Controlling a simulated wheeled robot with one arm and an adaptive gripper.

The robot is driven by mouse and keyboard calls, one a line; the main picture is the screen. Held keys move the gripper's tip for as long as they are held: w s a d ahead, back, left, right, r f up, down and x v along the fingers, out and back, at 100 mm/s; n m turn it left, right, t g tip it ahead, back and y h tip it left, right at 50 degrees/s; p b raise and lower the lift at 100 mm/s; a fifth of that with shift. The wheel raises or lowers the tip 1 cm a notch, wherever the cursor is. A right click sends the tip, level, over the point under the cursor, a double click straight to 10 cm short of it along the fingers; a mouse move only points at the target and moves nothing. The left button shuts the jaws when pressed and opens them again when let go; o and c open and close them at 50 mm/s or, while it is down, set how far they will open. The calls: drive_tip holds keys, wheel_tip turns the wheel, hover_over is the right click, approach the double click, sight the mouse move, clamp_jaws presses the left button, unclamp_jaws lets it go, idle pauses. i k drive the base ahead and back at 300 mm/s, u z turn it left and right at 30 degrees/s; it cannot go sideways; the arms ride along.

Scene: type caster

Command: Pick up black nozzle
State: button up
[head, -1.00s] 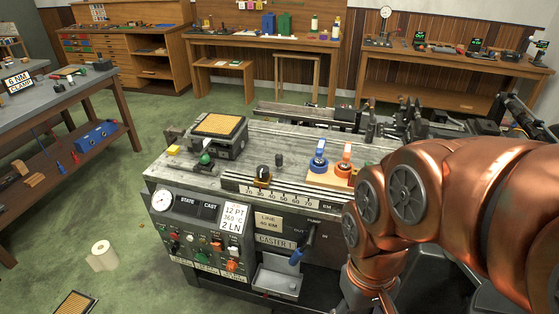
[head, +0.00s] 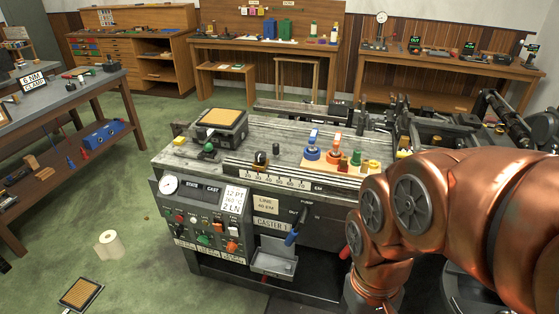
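A small dark upright piece (head: 276,149) stands on the worn grey top of the caster machine (head: 228,165). It may be the black nozzle, but it is too small to be sure. A black knob (head: 260,158) sits close to it on the numbered scale at the front edge. A wooden board (head: 318,165) on the right of the top carries blue (head: 312,152), orange (head: 335,153), green (head: 356,158) and yellow (head: 373,165) pieces. My copper arm fills the lower right. My gripper is out of view, below the frame or hidden by the arm.
A square unit with an orange pad (head: 220,118) stands at the machine's back left. A grey tray (head: 274,262) juts from its front. A paper roll (head: 109,243) and a framed pad (head: 80,294) lie on the green floor. Benches line the left and back; the left floor is mostly clear.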

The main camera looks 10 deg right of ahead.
sight(275, 147)
drive_tip(key=u, duration=1.5)
drive_tip(key=i, duration=2)
drive_tip(key=z, duration=1.25)
drive_tip(key=i, duration=0.5)
drive_tip(key=z, duration=0.5)
